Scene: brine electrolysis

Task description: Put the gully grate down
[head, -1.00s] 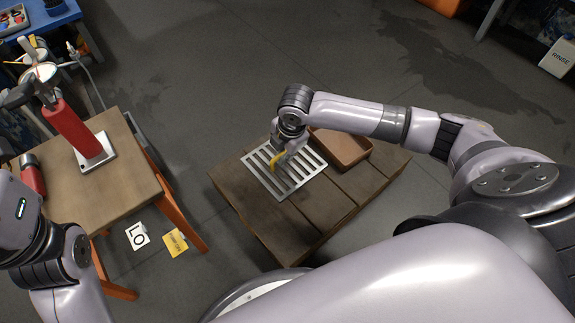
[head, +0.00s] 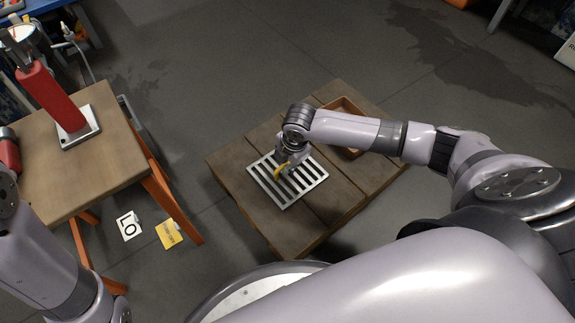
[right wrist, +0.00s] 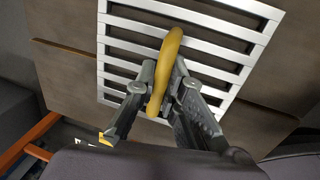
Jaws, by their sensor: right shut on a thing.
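The gully grate (head: 265,182) is a pale metal square with parallel slots and a yellow loop handle (head: 279,174). It lies flat over the left part of a low plank platform (head: 231,163), on or just above the boards; I cannot tell if it touches. My right gripper (head: 287,168) is over the grate's middle, shut on the yellow handle. In the right wrist view, the fingers (right wrist: 162,92) close around the handle (right wrist: 168,55), with the grate (right wrist: 190,17) and planks beyond. My left arm shows at the lower left, but its gripper is out of view.
An open brown tray (head: 353,113) stands on the platform's far side, partly behind my right arm. A wooden table (head: 95,165) with orange legs is at left, holding a red column (head: 52,98). Cards (head: 129,226) lie on the floor. Boards right of the grate are bare.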

